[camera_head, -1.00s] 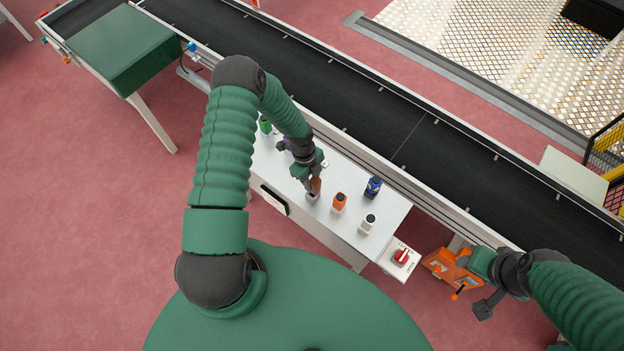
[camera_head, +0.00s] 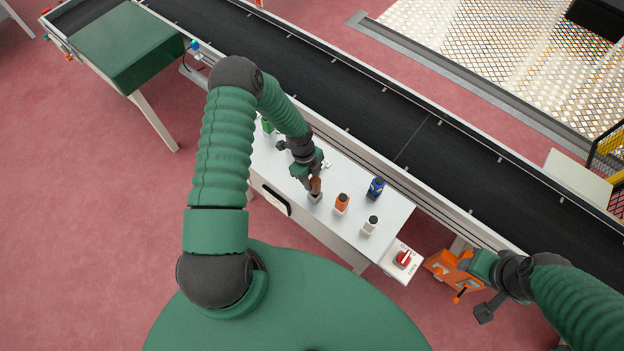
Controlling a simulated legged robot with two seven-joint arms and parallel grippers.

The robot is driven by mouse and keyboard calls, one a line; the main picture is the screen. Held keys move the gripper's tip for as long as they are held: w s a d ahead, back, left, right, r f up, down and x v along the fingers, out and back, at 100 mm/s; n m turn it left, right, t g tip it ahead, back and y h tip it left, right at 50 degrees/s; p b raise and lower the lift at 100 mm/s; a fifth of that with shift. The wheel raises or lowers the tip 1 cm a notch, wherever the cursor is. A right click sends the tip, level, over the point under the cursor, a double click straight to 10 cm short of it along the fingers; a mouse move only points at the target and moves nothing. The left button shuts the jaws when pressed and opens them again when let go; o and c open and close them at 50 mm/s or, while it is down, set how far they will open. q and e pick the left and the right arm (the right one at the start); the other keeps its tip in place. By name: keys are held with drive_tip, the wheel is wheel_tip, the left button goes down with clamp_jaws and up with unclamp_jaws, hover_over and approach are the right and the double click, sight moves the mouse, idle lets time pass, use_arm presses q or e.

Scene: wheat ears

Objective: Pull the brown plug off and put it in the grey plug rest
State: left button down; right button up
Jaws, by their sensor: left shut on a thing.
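The brown plug (camera_head: 316,184) is upright between the fingers of my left gripper (camera_head: 314,178), which is shut on it over the white table. A small grey piece (camera_head: 314,197), which looks like the grey plug rest, is directly below the plug. I cannot tell whether the plug touches it or sits in it. The gripper hides the plug's upper part and part of the table behind. My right gripper (camera_head: 484,268) is at the right, beside an orange bracket-like thing; its finger state is unclear.
A green piece (camera_head: 267,126) is at the far left. A red switch (camera_head: 404,259) is at the table's right end; a black conveyor (camera_head: 400,115) runs behind.

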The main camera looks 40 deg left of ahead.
use_arm(q)
drive_tip(key=shift+f+b, duration=0.35)
drive_tip(key=shift+f, duration=0.15)
drive_tip(key=shift+f+b, duration=0.4)
drive_tip(key=shift+f, duration=0.05)
drive_tip(key=shift+f+b, duration=0.6)
drive_tip(key=shift+f, duration=0.05)
drive_tip(key=c, duration=1.5)
unclamp_jaws()
drive_tip(key=o, duration=0.5)
drive_tip(key=shift+o, duration=0.2)
